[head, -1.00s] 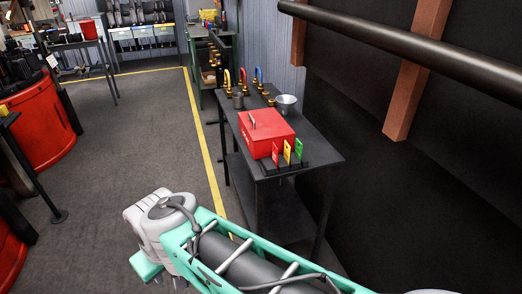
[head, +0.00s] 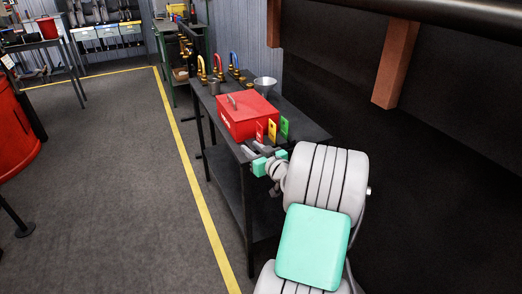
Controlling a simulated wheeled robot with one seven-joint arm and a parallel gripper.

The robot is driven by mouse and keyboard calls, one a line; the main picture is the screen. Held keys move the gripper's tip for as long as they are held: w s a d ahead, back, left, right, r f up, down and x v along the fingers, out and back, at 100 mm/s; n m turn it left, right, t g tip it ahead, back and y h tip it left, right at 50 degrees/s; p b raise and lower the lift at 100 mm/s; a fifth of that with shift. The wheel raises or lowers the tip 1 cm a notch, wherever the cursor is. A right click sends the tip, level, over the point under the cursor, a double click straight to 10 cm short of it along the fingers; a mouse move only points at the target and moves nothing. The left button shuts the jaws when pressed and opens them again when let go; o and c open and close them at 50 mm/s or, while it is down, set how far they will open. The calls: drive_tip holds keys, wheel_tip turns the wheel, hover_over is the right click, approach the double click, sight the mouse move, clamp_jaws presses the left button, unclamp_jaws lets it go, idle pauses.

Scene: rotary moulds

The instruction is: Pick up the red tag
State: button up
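The red tag (head: 260,132) stands upright at the near end of the dark table (head: 309,131), leftmost in a row with a yellow tag (head: 272,130) and a green tag (head: 284,126). My gripper (head: 251,148) is at the table's near left edge, just below and in front of the red tag in the picture. Its two grey fingers show apart, with nothing seen between them, so it looks open. The fingers and wrist cover the tags' black holder. Whether a finger touches the tag cannot be told.
A red box (head: 245,118) with a grey handle sits close behind the tags. Beyond it are a metal funnel (head: 265,84) and several coloured padlocks (head: 217,66). A dark wall stands right of the table. The grey floor at left (head: 110,190) is clear.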

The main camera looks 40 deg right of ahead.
sight(262, 139)
drive_tip(key=s+d+m+t+h, duration=0.1)
drive_tip(key=s+d+h, duration=0.15)
drive_tip(key=d, duration=0.35)
drive_tip(key=x, duration=0.2)
drive_tip(key=p+x, duration=0.1)
drive_tip(key=x, duration=0.4)
drive_tip(key=shift+w+a+f, duration=0.1)
drive_tip(key=shift+w+a, duration=0.15)
drive_tip(key=shift+a, duration=0.15)
drive_tip(key=shift+c, duration=0.2)
clamp_jaws()
